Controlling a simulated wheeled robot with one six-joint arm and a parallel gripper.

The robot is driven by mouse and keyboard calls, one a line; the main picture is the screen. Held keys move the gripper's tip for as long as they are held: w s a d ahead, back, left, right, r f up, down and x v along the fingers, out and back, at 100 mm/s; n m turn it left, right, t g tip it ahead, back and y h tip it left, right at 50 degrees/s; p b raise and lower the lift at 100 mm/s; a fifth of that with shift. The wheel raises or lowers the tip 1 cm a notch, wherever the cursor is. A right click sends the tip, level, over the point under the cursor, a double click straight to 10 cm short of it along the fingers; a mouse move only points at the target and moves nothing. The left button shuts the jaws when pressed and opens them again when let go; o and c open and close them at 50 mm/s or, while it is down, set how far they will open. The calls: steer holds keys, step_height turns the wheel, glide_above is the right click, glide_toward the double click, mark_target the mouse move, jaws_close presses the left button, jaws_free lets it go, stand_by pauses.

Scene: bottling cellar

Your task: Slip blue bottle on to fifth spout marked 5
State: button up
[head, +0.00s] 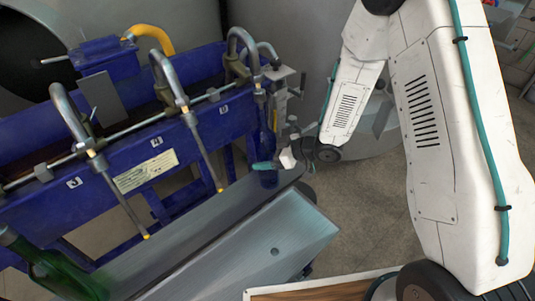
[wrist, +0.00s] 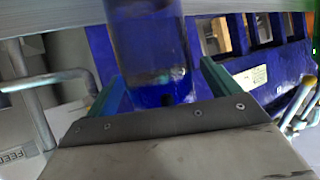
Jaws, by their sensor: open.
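The blue bottle (head: 267,143) is upright at the far right end of the filler in the head view. Its neck is up at the tube of the fifth spout (head: 257,75), beside the plate marked 5 (head: 223,110). The tube seems to go into the neck, though the mouth is small and hard to make out. The bottle's base is by the end of the grey ledge. My gripper (head: 266,166) is low at the bottle, with its teal fingers open. In the wrist view the blue bottle (wrist: 150,45) stands between the two fingers, with a gap visible on the right side.
Spouts marked 4 (head: 178,95) and 3 (head: 95,155) hang empty to the left. A green bottle (head: 55,268) is at the lower left. The grey ledge (head: 190,235) runs below the spouts, in front of the blue filler frame (head: 120,160).

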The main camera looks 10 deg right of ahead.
steer(key=v, duration=0.8)
steer(key=d+f+m+h, duration=0.35)
steer(key=d+h, duration=0.45)
steer(key=d, duration=0.3)
steer(key=s+d+r+m+g+h, duration=0.25)
steer(key=s+d+r+h, duration=0.25)
steer(key=d+r, duration=0.3)
steer(key=s+a+r+m+y, duration=0.1)
steer(key=s+a+r+m, duration=0.2)
steer(key=s+r, duration=0.8)
steer(key=s+a+r+m+g+y, duration=0.1)
steer(key=s+a+r+m, duration=0.1)
steer(key=s+r, duration=0.9)
steer(key=shift+s+a+r+m, duration=0.35)
steer(key=shift+s+m, duration=0.15)
steer(key=shift+s, duration=0.45)
